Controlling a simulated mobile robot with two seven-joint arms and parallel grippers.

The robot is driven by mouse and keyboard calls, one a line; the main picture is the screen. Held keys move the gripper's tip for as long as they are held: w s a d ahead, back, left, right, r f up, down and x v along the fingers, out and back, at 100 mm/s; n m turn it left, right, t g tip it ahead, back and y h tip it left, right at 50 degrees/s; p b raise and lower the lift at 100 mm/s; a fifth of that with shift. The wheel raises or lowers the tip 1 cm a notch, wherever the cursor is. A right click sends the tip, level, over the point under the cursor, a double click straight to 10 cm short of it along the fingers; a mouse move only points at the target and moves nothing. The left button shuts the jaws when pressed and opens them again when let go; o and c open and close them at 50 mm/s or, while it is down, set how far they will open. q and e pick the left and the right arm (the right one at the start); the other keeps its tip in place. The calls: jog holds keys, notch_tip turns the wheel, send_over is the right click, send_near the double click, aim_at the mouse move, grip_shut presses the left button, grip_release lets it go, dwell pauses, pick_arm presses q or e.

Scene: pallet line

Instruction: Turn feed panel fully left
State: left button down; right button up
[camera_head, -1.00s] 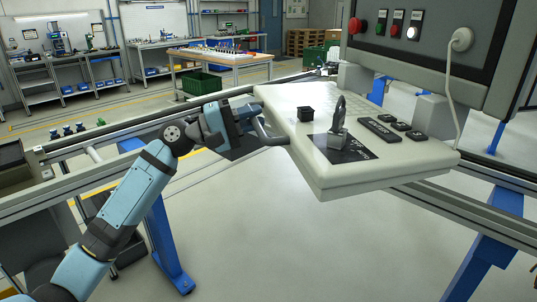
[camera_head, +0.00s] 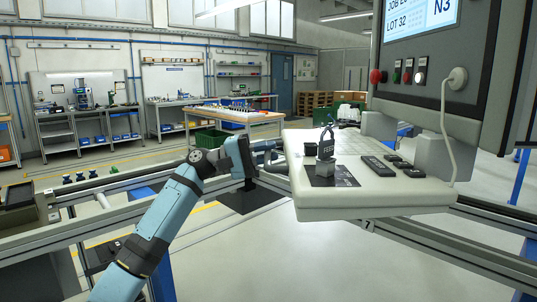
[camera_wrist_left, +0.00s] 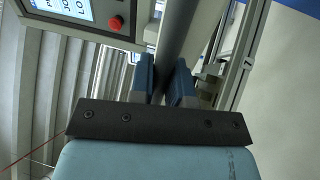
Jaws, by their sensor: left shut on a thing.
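The feed panel (camera_head: 345,202) is a pale, thick, flat console to the right of centre in the head view. A bar handle is at its left side. My left gripper (camera_head: 264,158) is at that handle, with its arm coming in from the lower left. In the left wrist view, the two fingers of my left gripper (camera_wrist_left: 160,82) stand on either side of a grey round bar (camera_wrist_left: 178,38), the handle, and are shut on it. My right gripper is not in view.
A padlock-like block (camera_head: 325,150) and black keys (camera_head: 380,166) are on the panel. A screen box (camera_head: 430,75) with buttons and a hanging cable stands above it. Metal rails (camera_head: 440,240) run below. A green crate (camera_head: 212,142) and workbenches are behind.

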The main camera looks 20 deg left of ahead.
pick_arm(q)
jog(key=shift+r, duration=0.1)
jog(key=c, duration=1.1)
grip_release()
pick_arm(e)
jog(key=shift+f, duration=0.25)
pick_arm(q)
jog(key=v, duration=1.3)
jog(key=shift+s+a, duration=0.15)
jog(key=shift+a, duration=0.2)
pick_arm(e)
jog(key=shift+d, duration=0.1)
